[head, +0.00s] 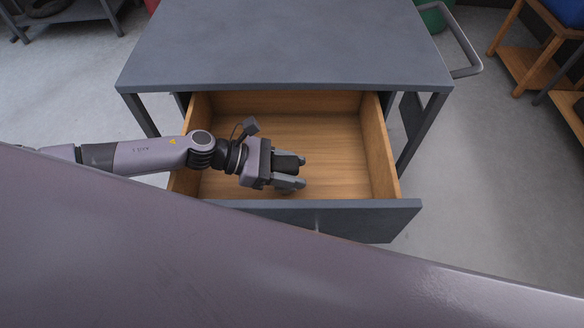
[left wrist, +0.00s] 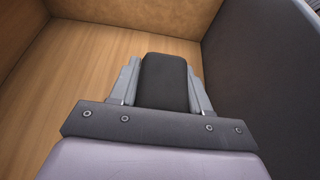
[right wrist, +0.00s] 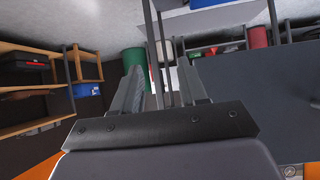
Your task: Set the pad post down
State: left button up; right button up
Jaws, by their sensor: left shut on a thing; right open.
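My left gripper (head: 292,172) is inside the open drawer (head: 345,150), near its front panel. It is shut on the pad post (left wrist: 165,82), a dark block with rounded edges, which shows between the two grey fingers in the left wrist view. In the head view the pad post (head: 287,160) is partly hidden by the fingers. I cannot tell whether it touches the drawer floor. My right gripper (right wrist: 168,85) shows in the right wrist view, with its fingers apart and nothing held between them.
The drawer has wooden walls and a grey front panel (head: 375,222). It is pulled out from under a grey workbench (head: 285,45) with a bare top. The wooden floor around the left gripper is empty. A wooden shelf (head: 530,65) stands at the right.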

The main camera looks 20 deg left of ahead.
pick_arm(q)
jog(key=o, duration=1.1)
jog(key=shift+f, duration=0.1)
jog(key=shift+o, duration=0.2)
jog(key=shift+a+r+p, duration=0.1)
jog(key=shift+r+p, duration=0.2)
jog(key=v, duration=1.1)
jog(key=shift+a+b, duration=0.35)
jog(key=shift+a, duration=0.05)
jog(key=shift+s, duration=0.15)
